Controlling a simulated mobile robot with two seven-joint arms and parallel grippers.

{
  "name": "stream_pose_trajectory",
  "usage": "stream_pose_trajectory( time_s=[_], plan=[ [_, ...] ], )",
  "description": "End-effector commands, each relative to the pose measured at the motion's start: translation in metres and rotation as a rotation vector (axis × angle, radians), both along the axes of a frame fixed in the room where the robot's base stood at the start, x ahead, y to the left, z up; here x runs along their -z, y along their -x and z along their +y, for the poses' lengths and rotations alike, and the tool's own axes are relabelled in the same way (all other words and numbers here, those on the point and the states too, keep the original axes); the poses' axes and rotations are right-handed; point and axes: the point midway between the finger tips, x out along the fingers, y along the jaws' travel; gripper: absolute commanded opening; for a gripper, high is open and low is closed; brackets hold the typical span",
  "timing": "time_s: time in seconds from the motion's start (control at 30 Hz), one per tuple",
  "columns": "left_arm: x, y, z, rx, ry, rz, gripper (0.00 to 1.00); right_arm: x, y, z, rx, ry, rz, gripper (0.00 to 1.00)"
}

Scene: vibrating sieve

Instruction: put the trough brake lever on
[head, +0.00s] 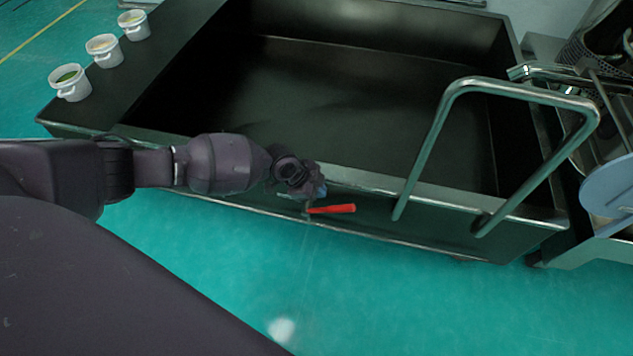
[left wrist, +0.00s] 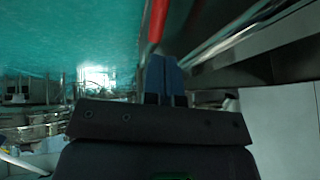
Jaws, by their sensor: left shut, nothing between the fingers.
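The trough brake lever has a red handle (head: 332,209) and sits low on the front side of the dark trough (head: 352,183). In the head view the handle points right and lies nearly level. My left gripper (head: 318,191) is at the left end of the lever, beside the trough's front rim. In the left wrist view the red handle (left wrist: 157,22) runs upward just beyond the blue fingertips (left wrist: 164,62). The fingers are shut together with nothing seen between them. I cannot tell whether they touch the lever. My right gripper is not in view.
A bent metal push handle (head: 437,140) rises from the trough's right side. Three small white buckets (head: 70,83) stand on the ledge at the upper left. A machine with a light blue disc (head: 608,195) stands at the right. The green floor in front is clear.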

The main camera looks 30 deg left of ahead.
Motion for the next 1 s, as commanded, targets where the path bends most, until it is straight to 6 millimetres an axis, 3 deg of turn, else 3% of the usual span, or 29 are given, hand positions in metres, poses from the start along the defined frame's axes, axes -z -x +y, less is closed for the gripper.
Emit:
stream_pose_trajectory(
  time_s=[0.03,0.4,0.6,1.0],
  plan=[
    [0.015,0.000,-0.005,0.000,0.001,0.009,0.00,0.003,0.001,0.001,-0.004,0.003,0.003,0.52],
    [0.066,-0.020,-0.031,-0.001,0.001,0.007,0.00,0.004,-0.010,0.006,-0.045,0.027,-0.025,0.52],
    [0.079,-0.027,-0.038,0.000,0.001,0.005,0.00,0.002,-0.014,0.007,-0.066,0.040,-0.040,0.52],
    [0.080,-0.030,-0.040,0.000,0.001,-0.001,0.00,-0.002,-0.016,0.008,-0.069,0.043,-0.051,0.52]
  ],
)
